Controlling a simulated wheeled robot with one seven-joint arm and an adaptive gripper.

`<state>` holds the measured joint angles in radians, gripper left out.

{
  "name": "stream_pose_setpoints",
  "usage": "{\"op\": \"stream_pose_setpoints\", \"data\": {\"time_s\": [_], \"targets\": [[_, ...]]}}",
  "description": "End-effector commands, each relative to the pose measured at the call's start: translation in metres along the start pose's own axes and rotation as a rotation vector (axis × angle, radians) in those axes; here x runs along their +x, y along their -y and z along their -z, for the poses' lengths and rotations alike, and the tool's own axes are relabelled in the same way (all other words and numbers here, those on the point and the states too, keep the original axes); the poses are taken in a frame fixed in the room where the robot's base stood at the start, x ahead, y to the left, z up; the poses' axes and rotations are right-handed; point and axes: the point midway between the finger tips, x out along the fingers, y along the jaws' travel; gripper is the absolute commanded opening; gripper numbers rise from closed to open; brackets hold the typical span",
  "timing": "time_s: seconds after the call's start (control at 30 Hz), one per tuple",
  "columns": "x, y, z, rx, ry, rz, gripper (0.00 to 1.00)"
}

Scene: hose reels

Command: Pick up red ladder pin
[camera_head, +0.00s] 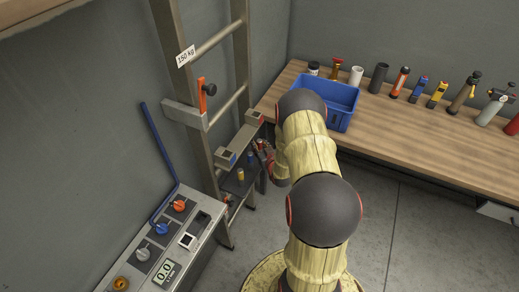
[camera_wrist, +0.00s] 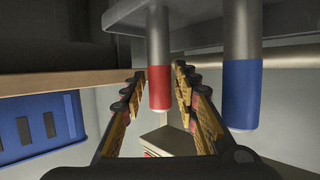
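The red ladder pin (camera_wrist: 159,87) hangs upright in the wrist view, a grey shaft with a red lower end under a grey bracket (camera_wrist: 200,12). My gripper (camera_wrist: 161,72) is open, with one finger on each side of the red end near the fingertips. Small gaps seem to show, but I cannot tell whether either finger touches the pin. A blue-ended pin (camera_wrist: 241,90) hangs to the right, outside the right finger. In the head view, my gripper (camera_head: 264,153) is beside the ladder's lower brackets, and the red pin is hard to make out there.
The ladder (camera_head: 243,60) stands against the wall, with an orange-handled clamp (camera_head: 203,97) on it. A blue bin (camera_head: 341,112) sits on the wooden bench (camera_head: 410,128) with several tools. A control panel (camera_head: 165,245) stands at lower left. Floor right of my arm is clear.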

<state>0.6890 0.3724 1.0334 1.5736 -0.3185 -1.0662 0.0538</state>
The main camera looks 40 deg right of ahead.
Motion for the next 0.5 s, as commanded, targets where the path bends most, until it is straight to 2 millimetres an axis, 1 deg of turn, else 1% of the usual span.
{"op": "stream_pose_setpoints", "data": {"time_s": [0.07, 0.4, 0.5], "targets": [[-0.0001, 0.0000, 0.0001, 0.000, 0.000, 0.000, 0.24], [-0.0001, 0.0000, 0.0000, 0.000, 0.000, 0.000, 0.04], [-0.0001, 0.0000, 0.0000, 0.000, 0.000, 0.000, 0.00]]}}
